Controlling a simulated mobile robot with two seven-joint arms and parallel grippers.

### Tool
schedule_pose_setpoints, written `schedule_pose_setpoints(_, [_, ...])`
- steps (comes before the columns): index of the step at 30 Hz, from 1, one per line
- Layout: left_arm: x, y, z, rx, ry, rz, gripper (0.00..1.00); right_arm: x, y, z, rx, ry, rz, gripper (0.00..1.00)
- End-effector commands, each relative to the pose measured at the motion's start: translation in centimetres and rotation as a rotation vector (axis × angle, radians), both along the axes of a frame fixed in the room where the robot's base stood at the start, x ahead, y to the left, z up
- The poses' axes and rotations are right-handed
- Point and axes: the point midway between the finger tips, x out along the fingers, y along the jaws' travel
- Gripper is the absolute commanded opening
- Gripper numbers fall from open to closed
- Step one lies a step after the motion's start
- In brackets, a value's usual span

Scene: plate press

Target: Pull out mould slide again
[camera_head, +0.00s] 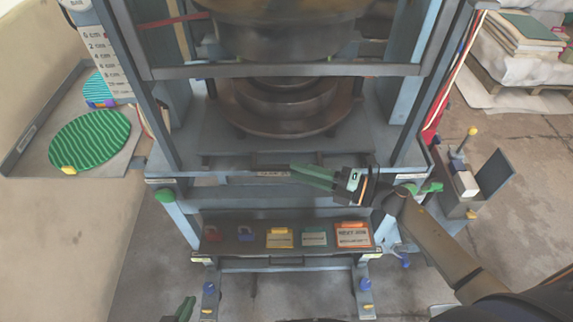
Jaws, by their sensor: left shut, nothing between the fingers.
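The mould slide (230,142) is a dark flat plate low in the press, with a round brown mould (290,118) on it. A dark bar (235,164), which looks like its handle, runs along its front edge. My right gripper (300,175) reaches in from the right, its green fingers pointing left close to this bar. I cannot tell whether they touch it or how far apart they are. My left gripper (184,308) shows only in part at the bottom edge, shut and empty, well below and away from the slide.
The blue-grey press frame (158,85) surrounds the slide, with a crossbar (290,70) above it. A green ribbed disc (90,140) lies on the left counter. A small stand (462,188) is at the right.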

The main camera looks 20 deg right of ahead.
Motion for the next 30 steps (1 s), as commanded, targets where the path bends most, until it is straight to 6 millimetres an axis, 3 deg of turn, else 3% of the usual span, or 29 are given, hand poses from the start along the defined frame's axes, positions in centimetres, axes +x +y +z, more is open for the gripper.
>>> schedule_pose_setpoints(6, [-0.4, 0.3, -0.3, 0.005, 0.011, 0.004, 0.0, 1.9, 2.4, 0.0, 0.002, 0.0, 0.0, 0.3])
schedule_pose_setpoints(18, [-0.4, 0.3, -0.2, 0.006, 0.01, 0.006, 0.0, 2.4, 3.0, 0.0, 0.001, 0.001, 0.0, 0.3])
schedule_pose_setpoints(26, [-0.3, 0.3, -0.1, 0.005, 0.008, 0.006, 0.0, 2.3, 3.0, 0.0, 0.001, 0.001, 0.0, 0.02])
schedule_pose_setpoints(30, [-0.3, 0.3, -0.1, 0.005, 0.007, 0.006, 0.0, 2.3, 3.0, 0.0, 0.001, 0.001, 0.0, 0.0])
